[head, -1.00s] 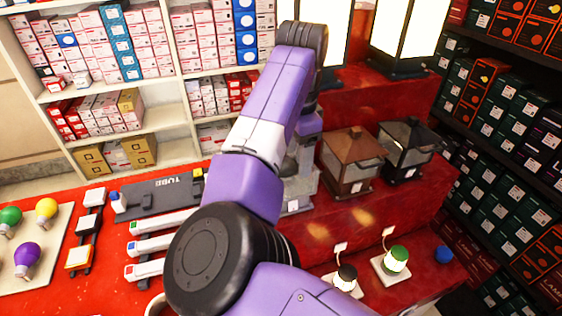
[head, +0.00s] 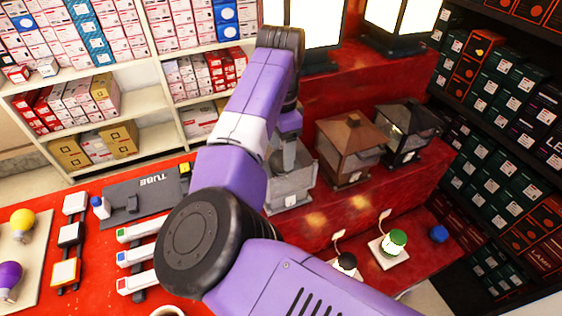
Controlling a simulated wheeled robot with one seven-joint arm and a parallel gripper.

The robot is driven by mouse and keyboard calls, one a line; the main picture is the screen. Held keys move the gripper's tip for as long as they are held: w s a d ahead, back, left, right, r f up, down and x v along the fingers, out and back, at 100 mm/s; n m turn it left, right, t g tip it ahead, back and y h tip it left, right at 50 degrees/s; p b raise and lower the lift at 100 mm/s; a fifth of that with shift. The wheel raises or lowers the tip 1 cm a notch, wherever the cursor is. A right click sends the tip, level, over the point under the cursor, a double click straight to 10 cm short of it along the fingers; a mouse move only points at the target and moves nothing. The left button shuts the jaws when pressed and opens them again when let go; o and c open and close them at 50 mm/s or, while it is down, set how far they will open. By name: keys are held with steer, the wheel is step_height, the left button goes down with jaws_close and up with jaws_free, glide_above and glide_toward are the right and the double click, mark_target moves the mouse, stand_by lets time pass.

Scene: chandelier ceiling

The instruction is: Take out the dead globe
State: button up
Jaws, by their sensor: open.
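A grey lantern (head: 290,190) stands on the red ledge, left of a brown lantern (head: 350,150) and a black lantern (head: 406,132). My gripper (head: 291,166) is at the top of the grey lantern, pointing down, partly hidden by my own arm. Its fingertips are not clearly visible, and I see nothing held. No globe can be made out inside the grey lantern. I cannot tell from this view which globe is dead.
Tube lamps (head: 138,256) and a bulb board (head: 35,237) lie left. Tall lit lanterns (head: 398,27) stand behind; box shelves flank both sides.

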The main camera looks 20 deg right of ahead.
steer(key=shift+f, duration=1.15)
steer(key=c, duration=1.2)
steer(key=shift+o, duration=0.2)
steer(key=shift+r, duration=0.1)
